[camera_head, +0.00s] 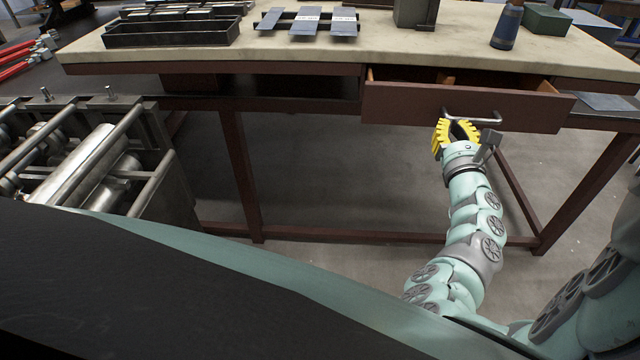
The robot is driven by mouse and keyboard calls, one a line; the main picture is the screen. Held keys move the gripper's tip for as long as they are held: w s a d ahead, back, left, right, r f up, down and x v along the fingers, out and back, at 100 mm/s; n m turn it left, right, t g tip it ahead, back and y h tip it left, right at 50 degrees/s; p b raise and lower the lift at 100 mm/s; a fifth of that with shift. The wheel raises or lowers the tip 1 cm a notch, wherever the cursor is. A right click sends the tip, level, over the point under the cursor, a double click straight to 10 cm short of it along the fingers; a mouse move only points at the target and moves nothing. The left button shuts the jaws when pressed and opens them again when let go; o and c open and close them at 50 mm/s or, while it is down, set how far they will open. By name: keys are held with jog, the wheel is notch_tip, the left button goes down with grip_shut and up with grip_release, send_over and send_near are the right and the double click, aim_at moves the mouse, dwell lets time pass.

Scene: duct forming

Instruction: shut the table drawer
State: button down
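The table drawer (400,103) has a dark red-brown front and sits under the tabletop. It is partly open, and a strip of its inside shows behind the front. Its grey bar handle (484,121) is on the front face. My gripper (455,131), with yellow ridged fingers, is at the left end of the handle, close in front of the drawer front. The fingers look spread apart. Whether they touch the handle or the drawer front I cannot tell.
The pale tabletop (280,50) holds a dark tray (172,33), flat grey metal plates (305,22), a blue bottle (507,27) and a green box (547,20). A roller machine (95,165) stands at the left. Table legs (240,175) frame open floor below.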

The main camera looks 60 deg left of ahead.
jog(key=b+x, duration=0.2)
jog(key=x, duration=0.1)
jog(key=f+b+x, duration=0.1)
jog(key=b+x, duration=0.1)
jog(key=x, duration=0.1)
jog(key=f+b+x, duration=0.1)
jog(key=b+x, duration=0.1)
jog(key=x, duration=0.1)
jog(key=shift+w+a, duration=0.2)
jog(key=shift+w, duration=0.1)
jog(key=shift+f, duration=0.1)
